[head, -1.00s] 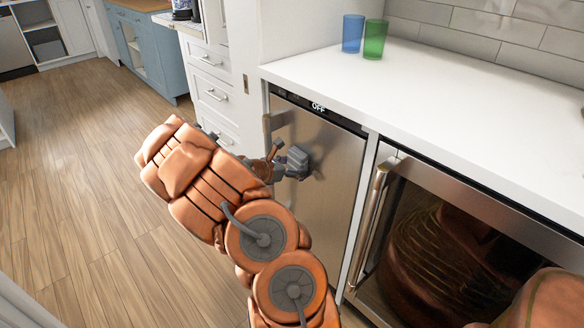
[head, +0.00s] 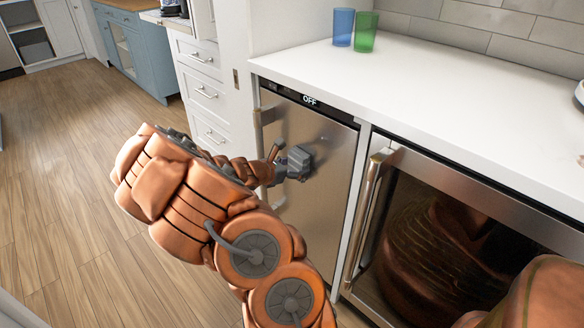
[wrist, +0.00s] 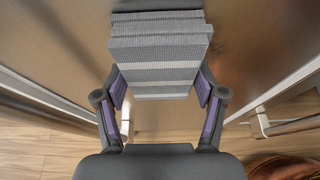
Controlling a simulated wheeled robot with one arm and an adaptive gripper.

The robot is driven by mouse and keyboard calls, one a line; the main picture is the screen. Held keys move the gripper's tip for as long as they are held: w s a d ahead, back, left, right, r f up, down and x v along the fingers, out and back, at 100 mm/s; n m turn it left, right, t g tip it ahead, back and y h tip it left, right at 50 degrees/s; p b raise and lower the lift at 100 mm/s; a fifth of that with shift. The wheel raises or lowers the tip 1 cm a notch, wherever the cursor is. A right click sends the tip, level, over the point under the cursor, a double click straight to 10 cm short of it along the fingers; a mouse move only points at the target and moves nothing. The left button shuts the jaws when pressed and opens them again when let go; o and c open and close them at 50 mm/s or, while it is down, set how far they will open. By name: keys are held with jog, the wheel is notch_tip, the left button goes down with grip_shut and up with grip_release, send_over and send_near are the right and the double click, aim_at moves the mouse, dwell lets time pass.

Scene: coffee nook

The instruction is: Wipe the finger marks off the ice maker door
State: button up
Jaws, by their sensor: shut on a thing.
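The ice maker door (head: 325,190) is a brushed steel panel under the white counter, with an "OFF" display strip along its top. My gripper (head: 280,168) is in front of the door's upper middle. In the wrist view, my gripper (wrist: 160,98) is shut on a grey striped folded cloth (wrist: 160,45), its fingers on either side. The cloth (head: 299,160) is at the door face and looks to be against it, though the contact itself is hidden. A faint darker smudge shows on the door right of the cloth (wrist: 225,60).
A glass-fronted appliance with a bar handle (head: 367,215) stands right of the ice maker. A blue cup (head: 343,27) and a green cup (head: 365,32) stand on the counter (head: 440,90). White drawers (head: 205,92) are to the left; wood floor (head: 60,200) is open.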

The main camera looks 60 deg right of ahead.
aim_at(318, 176)
jog(key=shift+s+a+b, duration=0.25)
jog(key=shift+s+b, duration=0.3)
jog(key=shift+s, duration=0.4)
jog(key=shift+s+a+b, duration=0.2)
jog(key=shift+s+b, duration=0.35)
jog(key=shift+s, duration=0.45)
jog(key=shift+s+a+b, duration=0.25)
jog(key=shift+s+b, duration=0.3)
jog(key=shift+s, duration=0.4)
jog(key=shift+s+a, duration=0.2)
jog(key=shift+s, duration=0.45)
jog(key=shift+r, duration=0.1)
jog(key=shift+w, duration=0.1)
